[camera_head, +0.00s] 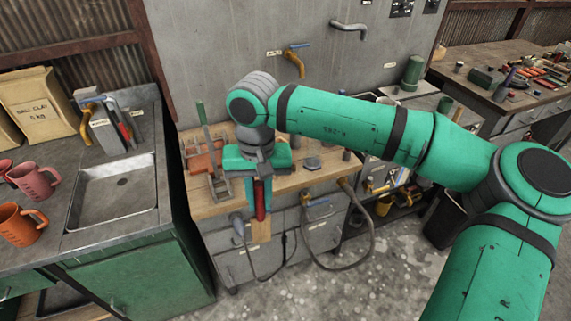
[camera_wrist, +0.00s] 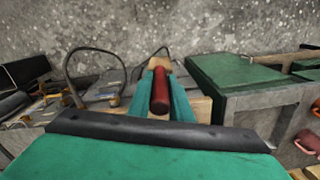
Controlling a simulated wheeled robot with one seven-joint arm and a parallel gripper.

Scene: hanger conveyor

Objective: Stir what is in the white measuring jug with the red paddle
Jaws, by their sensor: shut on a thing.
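The paddle has a red handle (camera_head: 260,200) and a pale wooden lower end (camera_head: 261,231). My gripper (camera_head: 258,203) is shut on the red handle, and the paddle hangs downward in front of the wooden bench top's front edge. In the wrist view the red handle (camera_wrist: 160,92) sits between the green fingers, with the pale wooden end (camera_wrist: 160,63) beyond it. I cannot make out the white measuring jug in either view; my gripper and arm hide part of the bench.
The wooden bench top (camera_head: 290,183) holds a green-handled press (camera_head: 203,130) left of my gripper and a small grey block (camera_head: 313,163) on the right. A sink (camera_head: 115,190), an orange mug (camera_head: 20,226) and a pink mug (camera_head: 33,181) are left. A hose (camera_head: 368,235) hangs in front.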

